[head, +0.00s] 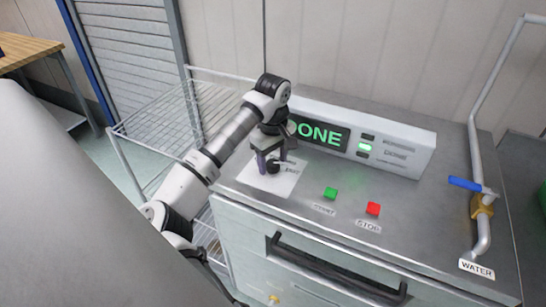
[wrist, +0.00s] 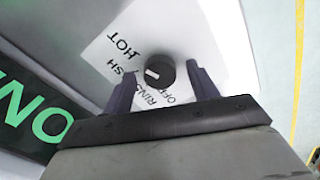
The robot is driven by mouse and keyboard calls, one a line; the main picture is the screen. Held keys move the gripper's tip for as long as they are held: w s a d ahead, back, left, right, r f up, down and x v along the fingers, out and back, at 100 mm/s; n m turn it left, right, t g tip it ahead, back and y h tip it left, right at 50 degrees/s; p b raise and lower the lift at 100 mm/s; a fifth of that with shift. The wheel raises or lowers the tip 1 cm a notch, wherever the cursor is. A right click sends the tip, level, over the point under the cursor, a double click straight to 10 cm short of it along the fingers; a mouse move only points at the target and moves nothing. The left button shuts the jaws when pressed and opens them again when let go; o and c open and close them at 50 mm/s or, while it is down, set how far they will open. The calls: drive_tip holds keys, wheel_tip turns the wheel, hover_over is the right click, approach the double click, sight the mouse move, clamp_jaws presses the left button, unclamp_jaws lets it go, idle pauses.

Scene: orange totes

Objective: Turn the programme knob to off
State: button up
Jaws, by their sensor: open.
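The programme knob (wrist: 160,73) is round and black with a white pointer mark. In the wrist view the mark points left, toward a partly hidden label ending in "SH". HOT, RINSE and OFF are printed around it on a white card (wrist: 210,40); OFF is just below the knob. My gripper (wrist: 160,78) is open, with one finger on either side of the knob and a gap showing beside it. In the head view my gripper (head: 273,163) is down over the card, and the knob (head: 273,168) shows dark between the fingers.
A white panel (head: 400,145) with a display reading DONE stands behind the knob. A green button (head: 330,193) and a red STOP button (head: 373,208) lie to the right. A pipe with a blue-handled valve (head: 466,184) stands far right. A wire rack (head: 160,125) is left.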

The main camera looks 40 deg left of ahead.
drive_tip(key=c, duration=1)
